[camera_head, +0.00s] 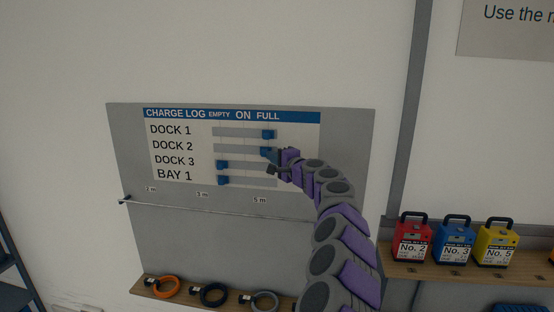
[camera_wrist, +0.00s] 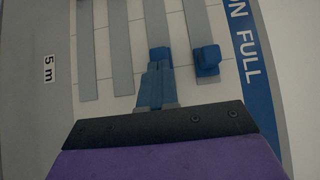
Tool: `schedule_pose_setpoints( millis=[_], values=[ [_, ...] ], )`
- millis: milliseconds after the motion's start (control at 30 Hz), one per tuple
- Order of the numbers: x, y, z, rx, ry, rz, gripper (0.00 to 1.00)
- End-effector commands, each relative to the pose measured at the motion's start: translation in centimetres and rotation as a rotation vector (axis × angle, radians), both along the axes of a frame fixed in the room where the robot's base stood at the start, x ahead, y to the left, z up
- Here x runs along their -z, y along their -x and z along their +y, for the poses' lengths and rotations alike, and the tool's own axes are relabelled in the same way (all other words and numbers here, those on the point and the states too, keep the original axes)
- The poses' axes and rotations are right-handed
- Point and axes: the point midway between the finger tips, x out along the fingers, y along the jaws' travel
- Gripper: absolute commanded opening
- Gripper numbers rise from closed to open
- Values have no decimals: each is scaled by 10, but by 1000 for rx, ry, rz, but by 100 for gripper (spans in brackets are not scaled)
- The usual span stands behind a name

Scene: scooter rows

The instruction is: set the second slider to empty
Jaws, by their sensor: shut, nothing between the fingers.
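The charge log panel (camera_head: 313,150) is on the wall, with rows for DOCK 1, DOCK 2, DOCK 3 and BAY 1 under EMPTY, ON and FULL. The second slider, DOCK 2, is a blue knob (camera_head: 266,151) at the FULL end of its grey track (camera_head: 235,149). In the wrist view this knob (camera_wrist: 160,55) is just beyond my fingertips. My gripper (camera_wrist: 158,69) is shut and empty, at the FULL side of the knob. I cannot tell whether it touches. My gripper (camera_head: 276,156) partly hides the knob's right side in the head view.
The DOCK 1 knob (camera_head: 268,134) is close above, at FULL. The DOCK 3 knob (camera_head: 222,164) and BAY 1 knob (camera_head: 222,181) are at EMPTY. A thin rail (camera_head: 210,207) runs below. Battery boxes (camera_head: 453,243) stand on a shelf at right.

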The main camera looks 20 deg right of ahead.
Motion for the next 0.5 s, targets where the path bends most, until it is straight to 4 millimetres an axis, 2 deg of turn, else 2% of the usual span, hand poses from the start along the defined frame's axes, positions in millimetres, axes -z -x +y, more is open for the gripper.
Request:
schedule_pose_setpoints(
  millis=[167, 500],
  values=[
    [4, -20, 28, -3, 5, 3, 0],
    [3, -69, 99, -1, 6, 4, 0]
  ],
)
